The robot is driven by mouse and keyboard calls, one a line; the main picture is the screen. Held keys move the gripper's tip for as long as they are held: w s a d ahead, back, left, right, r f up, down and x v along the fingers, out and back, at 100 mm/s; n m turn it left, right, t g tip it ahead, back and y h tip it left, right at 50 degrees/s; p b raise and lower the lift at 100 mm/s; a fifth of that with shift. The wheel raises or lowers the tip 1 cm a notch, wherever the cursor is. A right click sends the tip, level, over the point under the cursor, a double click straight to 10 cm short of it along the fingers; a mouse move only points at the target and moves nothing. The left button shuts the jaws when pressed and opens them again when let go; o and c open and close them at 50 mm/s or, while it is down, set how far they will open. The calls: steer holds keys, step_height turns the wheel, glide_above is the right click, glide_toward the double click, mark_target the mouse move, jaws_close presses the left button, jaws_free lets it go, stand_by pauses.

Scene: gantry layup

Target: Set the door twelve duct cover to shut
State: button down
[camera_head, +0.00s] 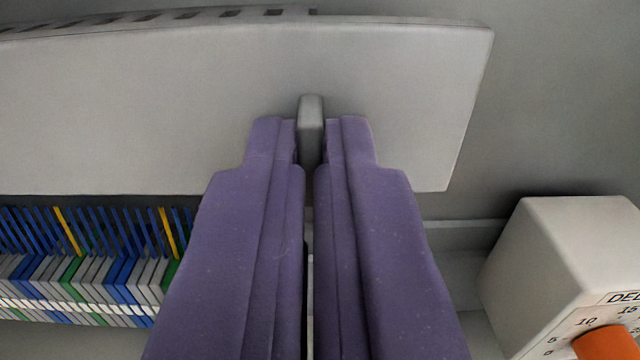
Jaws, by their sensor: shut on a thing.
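The duct cover (150,110) is a long pale grey flat panel across the upper left and middle of the view. Its right end stops short of the right edge of the picture. A small grey upright tab (311,103) stands out from its face. My gripper (311,140) has two purple fingers, one on each side of this tab, and is shut on it. The fingers hide the lower part of the tab and some of the panel's lower edge.
A slotted grey duct edge (230,13) shows above the panel. At lower right stands a pale box (560,240) with an orange dial (605,344). Bare grey backing (570,90) lies upper right.

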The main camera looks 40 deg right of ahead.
mark_target(150, 140)
steer(key=w+a, duration=0.1)
steer(key=a, duration=0.1)
steer(key=w+a, duration=0.1)
steer(key=a, duration=0.1)
steer(key=shift+w+r+p, duration=0.1)
steer(key=shift+w+p, duration=0.2)
steer(key=shift+p, duration=0.1)
steer(key=shift+s, duration=0.1)
steer(key=c, duration=1.7)
jaws_free()
steer(key=shift+r, duration=0.1)
steer(key=o, duration=0.4)
steer(key=shift+c, duration=0.2)
steer(key=shift+o, duration=0.3)
steer(key=shift+w+a, duration=0.2)
steer(key=shift+d, duration=0.1)
steer(key=shift+s, duration=0.15)
